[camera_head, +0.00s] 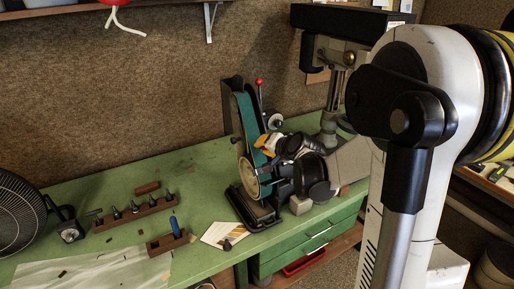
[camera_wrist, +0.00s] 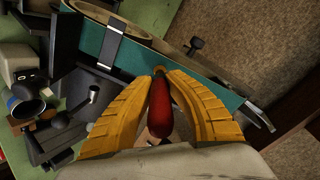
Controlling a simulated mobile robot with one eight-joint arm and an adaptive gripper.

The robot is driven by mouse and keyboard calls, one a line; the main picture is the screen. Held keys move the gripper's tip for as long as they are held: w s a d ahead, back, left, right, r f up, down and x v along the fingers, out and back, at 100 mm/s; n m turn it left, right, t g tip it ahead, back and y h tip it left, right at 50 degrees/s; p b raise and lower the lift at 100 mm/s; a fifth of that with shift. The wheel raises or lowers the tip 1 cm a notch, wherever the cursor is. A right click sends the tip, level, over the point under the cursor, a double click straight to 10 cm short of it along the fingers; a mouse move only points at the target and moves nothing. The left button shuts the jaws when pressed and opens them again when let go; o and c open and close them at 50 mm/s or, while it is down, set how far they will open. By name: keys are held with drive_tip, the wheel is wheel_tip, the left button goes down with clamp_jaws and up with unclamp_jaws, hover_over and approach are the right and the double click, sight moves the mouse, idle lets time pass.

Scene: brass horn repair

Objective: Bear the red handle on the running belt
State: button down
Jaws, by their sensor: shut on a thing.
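In the wrist view a dark red handle (camera_wrist: 160,112) lies between the two yellow fingers of my gripper (camera_wrist: 160,74), which are shut on it. The handle's far, narrow end points at the green sanding belt (camera_wrist: 142,60) and overlaps its edge in the picture. I cannot tell whether it touches the belt. In the head view my gripper (camera_head: 268,143) is at the belt grinder, close beside its upright belt (camera_head: 246,115). The handle is hidden there by the gripper. The stills do not show whether the belt runs.
A red-knobbed lever (camera_head: 259,83) stands behind the belt. The green bench (camera_head: 110,184) holds a wooden rack of tools (camera_head: 130,214), a block with a blue-handled tool (camera_head: 168,242) and a card (camera_head: 222,235). A black fan (camera_head: 18,215) is at the left. A drill press (camera_head: 335,85) stands behind.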

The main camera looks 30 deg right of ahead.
drive_tip(key=p+v, duration=0.2)
drive_tip(key=v, duration=0.3)
drive_tip(key=shift+s+d+r, duration=0.15)
drive_tip(key=shift+s+r, duration=0.15)
drive_tip(key=shift+r, duration=0.05)
drive_tip(key=shift+s+r+p, duration=0.25)
drive_tip(key=shift+s+p, duration=0.15)
drive_tip(key=shift+s, duration=0.2)
drive_tip(key=shift+w+f, duration=0.15)
drive_tip(key=shift+w, duration=0.05)
drive_tip(key=shift+b+x, duration=1.15)
drive_tip(key=shift+x, duration=0.5)
drive_tip(key=shift+w+f+b, duration=0.3)
drive_tip(key=shift+w, duration=0.3)
drive_tip(key=shift+b+x, duration=0.65)
drive_tip(key=shift+x, duration=0.35)
drive_tip(key=shift+f+b, duration=0.1)
drive_tip(key=shift+b, duration=0.35)
idle(0.7)
